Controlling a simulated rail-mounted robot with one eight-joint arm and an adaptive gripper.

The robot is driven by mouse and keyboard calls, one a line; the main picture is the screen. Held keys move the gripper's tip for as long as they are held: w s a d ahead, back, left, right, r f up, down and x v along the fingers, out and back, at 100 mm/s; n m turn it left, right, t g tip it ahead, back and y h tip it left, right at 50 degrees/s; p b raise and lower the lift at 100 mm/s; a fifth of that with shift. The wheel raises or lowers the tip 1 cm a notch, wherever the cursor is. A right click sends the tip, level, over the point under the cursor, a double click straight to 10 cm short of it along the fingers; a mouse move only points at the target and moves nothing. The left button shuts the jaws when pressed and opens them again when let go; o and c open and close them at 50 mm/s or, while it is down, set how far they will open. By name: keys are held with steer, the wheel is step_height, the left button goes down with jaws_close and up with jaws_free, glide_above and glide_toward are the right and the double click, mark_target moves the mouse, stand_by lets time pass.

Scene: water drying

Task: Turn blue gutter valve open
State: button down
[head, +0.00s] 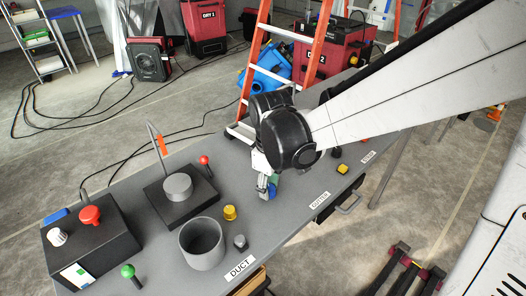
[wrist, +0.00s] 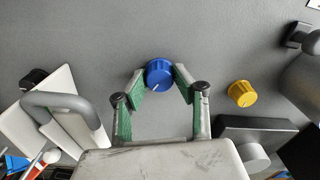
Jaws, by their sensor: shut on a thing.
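The blue gutter valve (wrist: 159,75) is a round ridged knob on the grey bench, with a white pointer line on its face towards the bottom of the wrist view. My gripper (wrist: 160,78) has its green-padded fingers on both sides of the knob, shut on it. In the head view my gripper (head: 267,186) reaches down to the bench beside the GUTTER label (head: 319,200). Only a bit of the blue valve (head: 272,190) shows there, the rest hidden by my gripper.
Another yellow knob (head: 342,168) sits to the right. An orange ladder (head: 314,62) stands behind the bench.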

mark_target(270, 187)
steer(key=m+b, duration=0.1)
steer(key=m, duration=1.1)
stand_by(0.7)
steer(key=c, duration=1.4)
jaws_free()
step_height(270, 187, up, 12)
steer(key=shift+d, duration=0.1)
steer(key=s+d+t, duration=0.2)
steer(key=s+d, duration=0.2)
steer(key=s+d+n+t, duration=0.1)
steer(key=s+d+t, duration=0.1)
steer(key=s+d, duration=0.2)
steer(key=s+d+t, duration=0.3)
steer(key=s+d, duration=0.1)
steer(key=d, duration=0.2)
steer(key=shift+f, duration=0.25)
